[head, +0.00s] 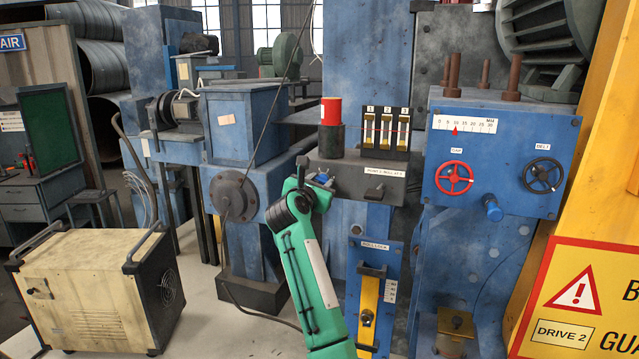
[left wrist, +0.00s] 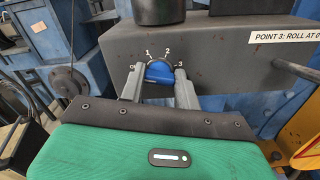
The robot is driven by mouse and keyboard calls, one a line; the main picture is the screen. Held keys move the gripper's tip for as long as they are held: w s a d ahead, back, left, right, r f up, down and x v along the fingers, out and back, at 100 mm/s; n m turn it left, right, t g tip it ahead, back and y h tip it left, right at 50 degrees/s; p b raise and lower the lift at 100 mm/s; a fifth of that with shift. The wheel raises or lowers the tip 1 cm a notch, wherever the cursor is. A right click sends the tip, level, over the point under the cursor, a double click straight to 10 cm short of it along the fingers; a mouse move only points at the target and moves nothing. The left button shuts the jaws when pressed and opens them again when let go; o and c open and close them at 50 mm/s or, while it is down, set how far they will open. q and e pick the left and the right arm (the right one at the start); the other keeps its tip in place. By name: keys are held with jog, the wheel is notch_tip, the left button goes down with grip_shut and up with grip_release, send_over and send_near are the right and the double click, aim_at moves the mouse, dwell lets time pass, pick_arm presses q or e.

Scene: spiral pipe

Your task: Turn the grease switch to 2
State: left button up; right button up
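The grease switch is a blue knob (left wrist: 160,73) on the front of a dark grey block. Small white marks run around its top, with 2 above it and 3 at its right; the mark at the left is hard to read. Which mark the knob points to is not clear. My left gripper (left wrist: 160,80) has one finger on each side of the knob, and the knob fills the gap between them. In the head view my green left arm reaches up to the block, with the gripper (head: 314,184) at its left end. My right gripper is not in view.
The grey block (head: 357,180) carries a red-topped cylinder (head: 331,112) and three numbered yellow gauges (head: 386,130). A handle sticks out at the block's right. A blue panel (head: 497,145) with red and black handwheels stands to the right. A dark cable hangs left of my arm.

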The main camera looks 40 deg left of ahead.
pick_arm(q)
jog(key=shift+m, duration=0.4)
jog(key=shift+c, duration=0.3)
jog(key=m, duration=0.3)
jog(key=shift+d+f+m+b, duration=0.1)
jog(key=shift+m+b, duration=0.2)
jog(key=shift+b, duration=0.05)
jog(key=m+b, duration=0.1)
jog(key=m, duration=0.4)
jog(key=shift+f+m, duration=0.1)
jog(key=shift+m, duration=0.2)
jog(key=m+b, duration=0.2)
jog(key=m, duration=0.7)
jog(key=shift+f+m, duration=0.15)
jog(key=shift+m, duration=0.15)
jog(key=shift+w, duration=0.1)
jog(key=o, duration=1)
jog(key=shift+d, duration=0.1)
